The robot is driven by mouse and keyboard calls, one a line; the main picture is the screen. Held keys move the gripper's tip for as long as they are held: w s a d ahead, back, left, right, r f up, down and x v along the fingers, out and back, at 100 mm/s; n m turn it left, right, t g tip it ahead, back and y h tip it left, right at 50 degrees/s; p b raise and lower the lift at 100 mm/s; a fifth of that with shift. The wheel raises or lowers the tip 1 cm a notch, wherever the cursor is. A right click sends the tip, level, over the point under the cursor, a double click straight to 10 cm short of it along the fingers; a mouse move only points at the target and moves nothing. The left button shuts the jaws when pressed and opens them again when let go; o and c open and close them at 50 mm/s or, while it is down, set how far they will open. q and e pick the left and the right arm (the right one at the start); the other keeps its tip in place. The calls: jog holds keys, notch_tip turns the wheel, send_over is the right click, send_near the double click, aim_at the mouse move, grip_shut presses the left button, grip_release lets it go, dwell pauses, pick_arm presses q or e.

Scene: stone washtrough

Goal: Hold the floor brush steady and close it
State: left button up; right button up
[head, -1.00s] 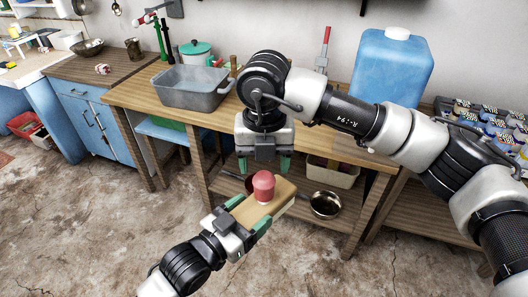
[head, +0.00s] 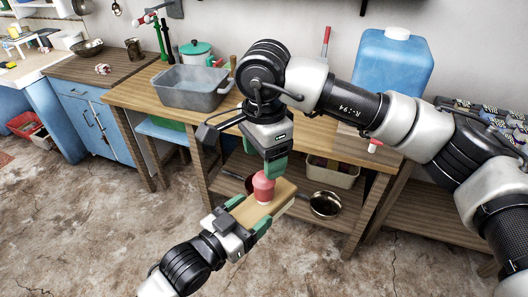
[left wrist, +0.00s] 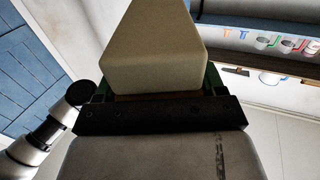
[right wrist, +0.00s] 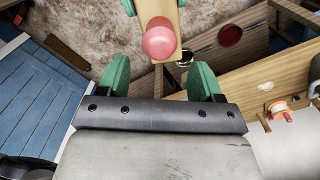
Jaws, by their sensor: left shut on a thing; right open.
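The floor brush shows as a tan block (head: 283,196) with a rounded red cap (head: 263,190) standing on its upper face. My left gripper (head: 248,213) is shut on the block from both sides and holds it in the air in front of the workbench. The block also fills the middle of the left wrist view (left wrist: 153,50). My right gripper (head: 275,166) is open and empty, just above the red cap. In the right wrist view the cap (right wrist: 159,38) lies beyond the fingertips, roughly between them.
The wooden workbench (head: 130,95) stands behind, with a grey basin (head: 190,90) and a blue water container (head: 392,70) on top. A metal pan (head: 325,204) sits on its lower shelf (head: 345,222). The floor in front (head: 100,230) is clear.

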aim_at(264, 183)
jog(key=n, duration=0.3)
jog(key=shift+r, duration=0.15)
jog(key=shift+f, duration=4.05)
jog(key=c, duration=0.9)
jog(key=m, duration=0.8)
jog(key=o, duration=1.1)
jog(key=shift+c, duration=0.2)
